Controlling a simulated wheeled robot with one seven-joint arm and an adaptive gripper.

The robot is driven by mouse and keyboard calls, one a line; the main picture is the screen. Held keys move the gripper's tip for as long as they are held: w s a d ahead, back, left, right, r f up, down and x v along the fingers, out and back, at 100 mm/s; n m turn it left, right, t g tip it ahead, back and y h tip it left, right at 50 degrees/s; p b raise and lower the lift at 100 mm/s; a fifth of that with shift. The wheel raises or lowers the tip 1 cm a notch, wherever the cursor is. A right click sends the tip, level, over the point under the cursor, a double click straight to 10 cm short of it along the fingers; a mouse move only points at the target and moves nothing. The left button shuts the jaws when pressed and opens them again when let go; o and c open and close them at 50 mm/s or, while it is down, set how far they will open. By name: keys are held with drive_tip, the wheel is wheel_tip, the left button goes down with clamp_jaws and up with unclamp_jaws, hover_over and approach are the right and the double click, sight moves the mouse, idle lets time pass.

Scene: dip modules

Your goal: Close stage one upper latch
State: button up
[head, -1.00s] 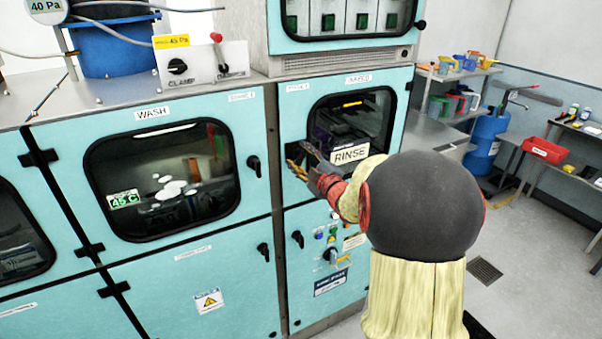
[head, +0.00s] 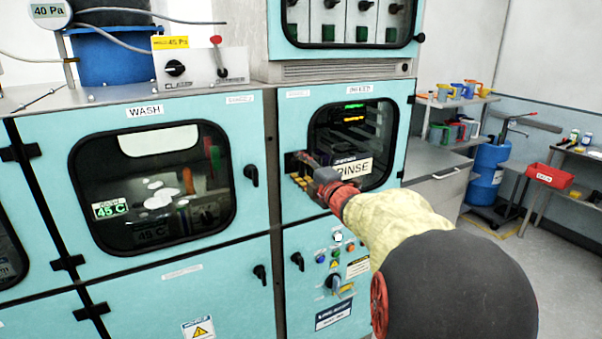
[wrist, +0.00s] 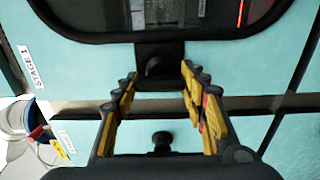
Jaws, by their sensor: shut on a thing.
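The upper door labelled RINSE, on the right cabinet (head: 292,125), bears a small STAGE 1 label in the wrist view (wrist: 31,67). Its black latch (wrist: 154,66) sits on a dark plate at the door's left edge, beside the window. My gripper (head: 300,177) is at this latch.
The WASH door's latch (head: 252,175) is close by on the left, across the cabinet gap.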

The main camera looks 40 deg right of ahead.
idle(0.3)
drive_tip(key=o, duration=1.1)
drive_tip(key=shift+o, duration=0.3)
drive_tip(key=v, duration=1.2)
drive_tip(key=shift+f, duration=0.1)
